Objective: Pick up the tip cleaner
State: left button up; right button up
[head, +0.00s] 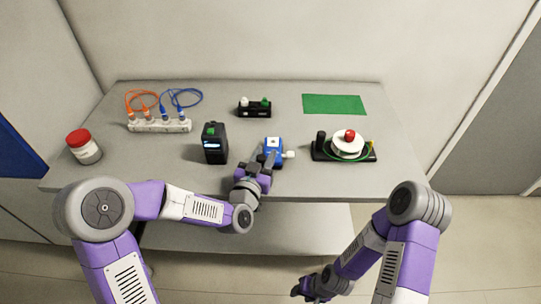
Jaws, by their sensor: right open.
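A small blue block with a white top and a white nub on its right side, which looks like the tip cleaner (273,144), is near the front edge of the bench. My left gripper (268,158) reaches it from the front, with its grey fingers on either side of the blue body. I cannot tell whether the fingers press on it or whether it is off the bench top. My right gripper (309,288) is open and empty, low in front of the bench and well away from the block.
On the grey bench (290,184) stand a black device (215,146), a white socket strip (160,126) with cables, a black holder (254,111), a white reel with a red knob (347,144) and a red-lidded jar (84,147). The green mat (334,104) is bare.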

pick_arm(q)
grip_shut()
jog(key=shift+r, duration=0.1)
notch_tip(320, 180, up, 18)
jog(key=p, duration=0.5)
pick_arm(e)
notch_tip(320, 180, up, 5)
jog(key=shift+r, duration=0.15)
pick_arm(q)
jog(key=shift+f, duration=0.2)
jog(key=shift+f+b, duration=5.35)
jog(key=shift+f, duration=3.5)
pick_arm(e)
notch_tip(320, 180, down, 11)
grip_shut()
